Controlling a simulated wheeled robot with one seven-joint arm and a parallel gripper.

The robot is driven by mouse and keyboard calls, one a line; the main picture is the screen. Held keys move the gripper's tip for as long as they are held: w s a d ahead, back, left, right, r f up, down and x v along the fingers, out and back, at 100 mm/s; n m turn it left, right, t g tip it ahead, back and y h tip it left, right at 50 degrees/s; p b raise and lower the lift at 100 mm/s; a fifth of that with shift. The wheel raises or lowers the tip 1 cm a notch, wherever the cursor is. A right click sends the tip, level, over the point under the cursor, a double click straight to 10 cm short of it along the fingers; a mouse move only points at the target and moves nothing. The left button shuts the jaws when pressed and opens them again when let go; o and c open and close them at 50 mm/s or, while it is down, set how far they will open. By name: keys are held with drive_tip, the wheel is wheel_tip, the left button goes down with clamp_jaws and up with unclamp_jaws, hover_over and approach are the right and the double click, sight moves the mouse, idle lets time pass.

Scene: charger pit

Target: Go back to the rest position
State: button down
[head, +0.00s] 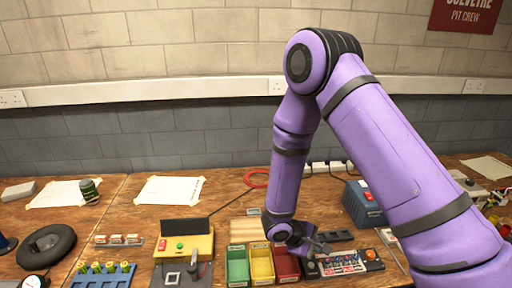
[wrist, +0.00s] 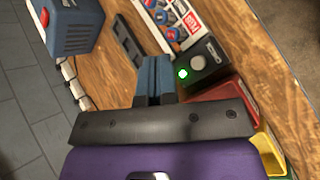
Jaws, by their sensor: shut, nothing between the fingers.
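My gripper (head: 322,247) is at the end of my purple arm, low over the workbench, right of the red bin. In the wrist view my gripper (wrist: 156,62) has its two blue-grey fingers together, with nothing between them. The fingers point toward a dark slotted strip (wrist: 128,40) and a dark box with a lit green light (wrist: 204,62). I cannot tell the exact height of the fingertips above the bench. The arm is bent, with its elbow high in front of the wall.
Green (head: 237,266), yellow (head: 262,264) and red (head: 286,262) bins stand left of my gripper. A blue-grey box with a red switch (head: 364,204) stands behind it to the right. The bench's middle back, near a paper sheet (head: 170,190), is fairly clear.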

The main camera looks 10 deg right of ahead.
drive_tip(key=s+d+r+m+y, duration=0.1)
drive_tip(key=d+r+m+y, duration=0.15)
drive_tip(key=r, duration=1.05)
drive_tip(key=s+d+r+m+y, duration=0.1)
drive_tip(key=s+d+r+m, duration=0.2)
drive_tip(key=r, duration=0.9)
drive_tip(key=s+d+r+m+t+y, duration=0.1)
drive_tip(key=s+r+m+t+y, duration=0.3)
drive_tip(key=s+r, duration=1.2)
drive_tip(key=shift+s+d+r+t+y, duration=0.3)
drive_tip(key=shift+r+y, duration=0.55)
drive_tip(key=shift+r, duration=0.3)
drive_tip(key=shift+m, duration=0.25)
